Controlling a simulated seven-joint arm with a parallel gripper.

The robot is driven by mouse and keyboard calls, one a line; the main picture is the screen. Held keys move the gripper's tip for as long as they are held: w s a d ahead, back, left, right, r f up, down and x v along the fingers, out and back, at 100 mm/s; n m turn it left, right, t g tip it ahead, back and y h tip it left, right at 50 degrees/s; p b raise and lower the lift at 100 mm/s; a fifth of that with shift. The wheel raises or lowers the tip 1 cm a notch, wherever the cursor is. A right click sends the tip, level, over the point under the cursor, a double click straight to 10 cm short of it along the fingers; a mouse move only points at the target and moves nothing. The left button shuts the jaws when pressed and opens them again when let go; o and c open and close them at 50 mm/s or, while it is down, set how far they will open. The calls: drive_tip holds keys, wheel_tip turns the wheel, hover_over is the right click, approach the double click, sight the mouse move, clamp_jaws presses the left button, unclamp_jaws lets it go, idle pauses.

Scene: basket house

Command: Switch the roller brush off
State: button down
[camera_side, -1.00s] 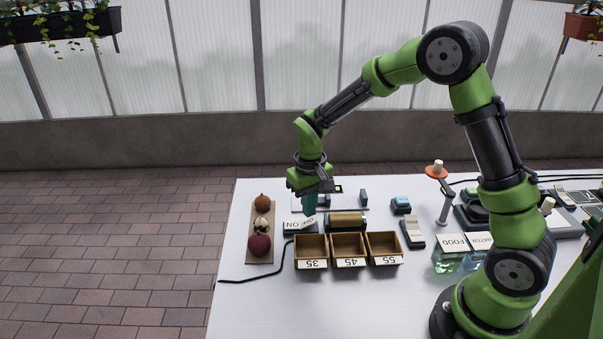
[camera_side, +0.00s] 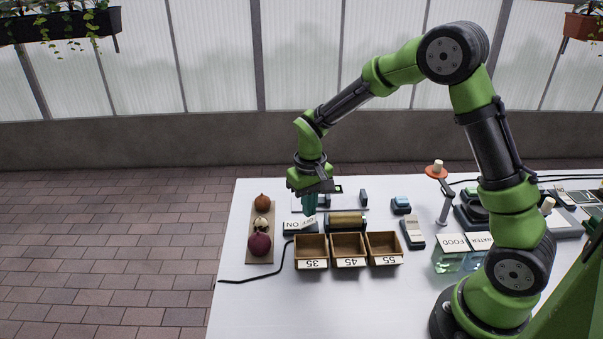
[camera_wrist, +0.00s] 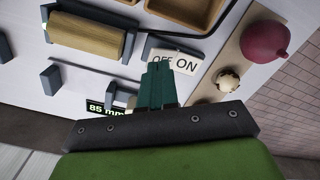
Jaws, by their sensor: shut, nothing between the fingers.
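The roller brush (camera_side: 347,219) has a tan cylinder in a dark frame on the white table; it also shows at the upper left of the wrist view (camera_wrist: 86,36). Beside it is its switch box (camera_side: 300,228) with a label reading OFF and ON; the label shows in the wrist view (camera_wrist: 186,62), partly covered by my fingers. My gripper (camera_side: 309,213) points down with its teal fingers shut and empty, right at the switch box. In the wrist view the fingertips (camera_wrist: 158,68) overlap the OFF side of the label. The switch lever is hidden, and I cannot tell whether the tips touch it.
Three wooden bins marked 35 (camera_side: 311,264), 45 (camera_side: 350,263) and 55 (camera_side: 385,262) stand in front. A board with an onion, garlic and a beet (camera_side: 259,245) lies to the left. A gauge display reading 85 mm (camera_wrist: 104,107) is behind. A black cable runs left.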

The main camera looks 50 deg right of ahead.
sight(309, 221)
drive_tip(key=shift+f, duration=1.2)
idle(0.6)
drive_tip(key=shift+r, duration=3.55)
drive_tip(key=s+a+r+t+y, duration=0.1)
drive_tip(key=s+a+r+t, duration=0.1)
drive_tip(key=s+r, duration=0.5)
drive_tip(key=s+a+r+m+t+y, duration=0.1)
drive_tip(key=s+r+t, duration=0.4)
drive_tip(key=s, duration=0.6)
drive_tip(key=shift+s+a+r, duration=0.15)
drive_tip(key=shift+a+r, duration=0.2)
drive_tip(key=shift+r, duration=0.9)
